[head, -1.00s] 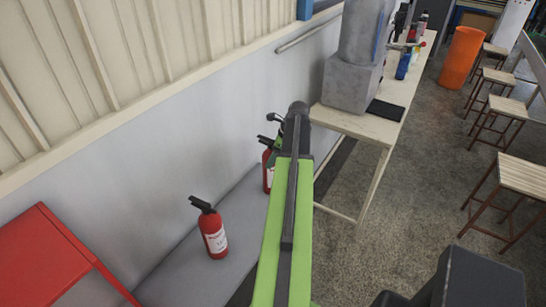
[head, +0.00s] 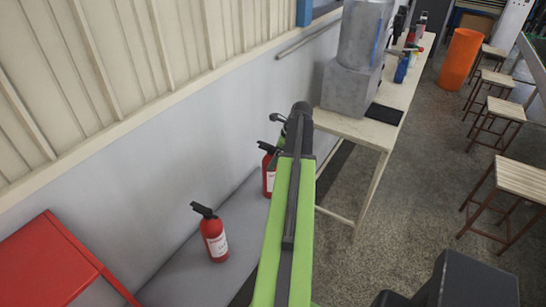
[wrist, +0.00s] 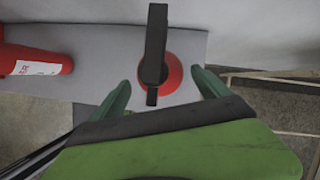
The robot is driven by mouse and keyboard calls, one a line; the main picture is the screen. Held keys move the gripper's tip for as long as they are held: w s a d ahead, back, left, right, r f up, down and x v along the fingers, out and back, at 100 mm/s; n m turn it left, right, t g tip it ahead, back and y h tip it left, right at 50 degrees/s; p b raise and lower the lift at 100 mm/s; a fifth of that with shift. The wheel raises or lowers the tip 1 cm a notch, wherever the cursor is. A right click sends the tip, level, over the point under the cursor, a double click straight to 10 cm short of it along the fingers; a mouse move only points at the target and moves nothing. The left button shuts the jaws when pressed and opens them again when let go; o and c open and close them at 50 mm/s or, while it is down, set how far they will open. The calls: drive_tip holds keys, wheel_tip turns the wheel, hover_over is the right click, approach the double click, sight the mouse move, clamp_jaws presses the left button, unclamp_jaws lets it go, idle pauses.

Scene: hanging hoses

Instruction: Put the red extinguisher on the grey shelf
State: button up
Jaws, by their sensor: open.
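One red extinguisher (head: 214,238) with a black handle and white label stands upright on the grey shelf (head: 178,275) along the wall. A second red extinguisher (head: 269,180) is farther along, partly hidden by my arm. In the wrist view, a red extinguisher (wrist: 173,77) is seen from above, its black handle crossing its top, over the grey surface (wrist: 108,40). My gripper (wrist: 162,92) is open, with a green finger on either side of this extinguisher's lower edge in the picture. I cannot tell its height above it.
A red table (head: 45,265) is at the lower left. A white bench (head: 365,132) with a grey dispenser (head: 350,88) stands beyond my arm. Several stools (head: 520,180) and an orange bin (head: 460,58) are at the right. The floor between bench and stools is clear.

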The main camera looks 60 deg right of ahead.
drive_tip(key=p+v, duration=0.7)
drive_tip(key=v, duration=0.2)
